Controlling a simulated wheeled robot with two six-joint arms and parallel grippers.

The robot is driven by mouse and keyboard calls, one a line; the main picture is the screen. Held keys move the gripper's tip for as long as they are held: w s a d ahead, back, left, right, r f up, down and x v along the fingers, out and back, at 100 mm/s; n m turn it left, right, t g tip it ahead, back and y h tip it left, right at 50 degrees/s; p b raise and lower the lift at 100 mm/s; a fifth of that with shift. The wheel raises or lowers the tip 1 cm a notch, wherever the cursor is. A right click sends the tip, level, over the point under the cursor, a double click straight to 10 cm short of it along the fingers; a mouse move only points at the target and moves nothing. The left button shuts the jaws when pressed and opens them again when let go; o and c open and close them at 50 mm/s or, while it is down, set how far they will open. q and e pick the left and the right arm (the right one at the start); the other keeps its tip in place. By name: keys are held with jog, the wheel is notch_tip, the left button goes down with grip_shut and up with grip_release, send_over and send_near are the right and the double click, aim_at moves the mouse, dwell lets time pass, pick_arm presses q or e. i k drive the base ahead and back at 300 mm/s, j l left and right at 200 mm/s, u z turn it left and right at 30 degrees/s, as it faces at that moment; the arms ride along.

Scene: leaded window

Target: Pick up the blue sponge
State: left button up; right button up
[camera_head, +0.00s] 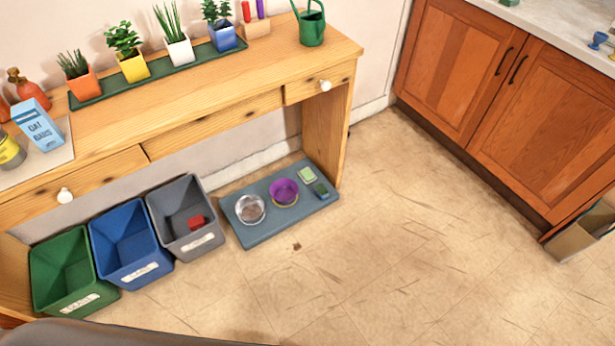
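Neither of my grippers shows in the head view.
A metal-looking bowl (249,209) and a purple bowl (284,191) share the mat. Green (45,290), blue (110,268) and grey (163,235) bins stand left of it. The desk (210,85) overhangs the mat's back. Floor (400,250) to the right is clear.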

aim_at(322, 192)
jog(key=i+l+u, duration=0.1)
jog(key=i+u, duration=0.25)
jog(key=i, duration=0.15)
jog(key=i+l+u, duration=0.35)
jog(key=i, duration=0.15)
jog(key=i+l+u, duration=0.4)
jog(key=i+j, duration=0.1)
